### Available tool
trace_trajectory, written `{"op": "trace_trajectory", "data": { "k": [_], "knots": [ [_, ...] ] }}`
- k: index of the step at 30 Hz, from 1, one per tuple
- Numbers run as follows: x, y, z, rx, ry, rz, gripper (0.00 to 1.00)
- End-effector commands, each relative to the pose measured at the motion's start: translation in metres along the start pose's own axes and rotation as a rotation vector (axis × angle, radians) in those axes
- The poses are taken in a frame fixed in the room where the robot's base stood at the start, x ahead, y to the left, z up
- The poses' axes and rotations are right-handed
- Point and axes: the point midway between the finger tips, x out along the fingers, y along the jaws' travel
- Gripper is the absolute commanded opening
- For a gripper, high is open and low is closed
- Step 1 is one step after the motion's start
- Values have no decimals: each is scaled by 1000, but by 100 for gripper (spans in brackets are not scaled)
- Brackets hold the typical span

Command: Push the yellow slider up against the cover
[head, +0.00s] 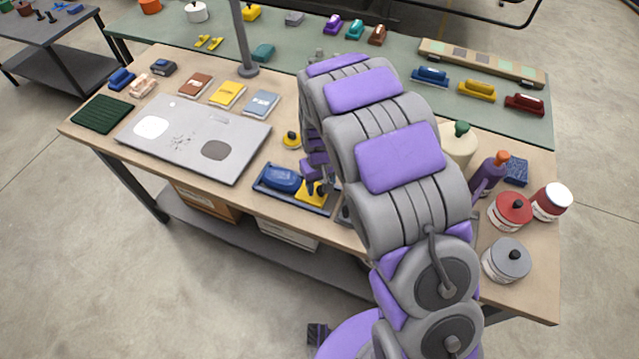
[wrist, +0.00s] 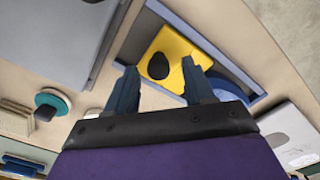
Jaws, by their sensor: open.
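The yellow slider (head: 308,193) lies at the right part of a shallow blue-grey tray (head: 262,188) near the table's front edge. A blue rounded block (head: 283,179), perhaps the cover, sits to its left in the same tray. In the wrist view the yellow slider (wrist: 180,47) shows a black knob, and the blue block (wrist: 232,92) is partly hidden behind the right finger. My gripper (wrist: 160,67) is open, its fingers spread either side of the knob in that view. I cannot tell whether they touch the slider. In the head view my arm hides much of the gripper.
A grey panel (head: 232,158) with two ovals lies left of the tray. A yellow disc with a black knob (head: 291,139) stands behind the tray. Lidded pots, including a red one (head: 510,212), and bottles crowd the right side. A grey post (head: 242,45) rises at the back.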

Motion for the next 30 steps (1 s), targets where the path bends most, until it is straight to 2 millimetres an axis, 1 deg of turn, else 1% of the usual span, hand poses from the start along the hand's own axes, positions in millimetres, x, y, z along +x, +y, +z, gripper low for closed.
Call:
{"op": "trace_trajectory", "data": {
  "k": [5, 9, 18, 21, 24, 30],
  "knots": [
    [-30, 0, -1, 1, 4, 1, 53],
    [-63, 0, -1, 0, 4, 1, 53],
    [-128, -1, -3, -1, 7, 2, 53],
    [-145, -1, -3, 0, 5, 2, 53],
    [-156, -1, -3, 0, 3, 1, 53],
    [-166, -2, -2, 0, -2, 1, 53]
  ]
}}
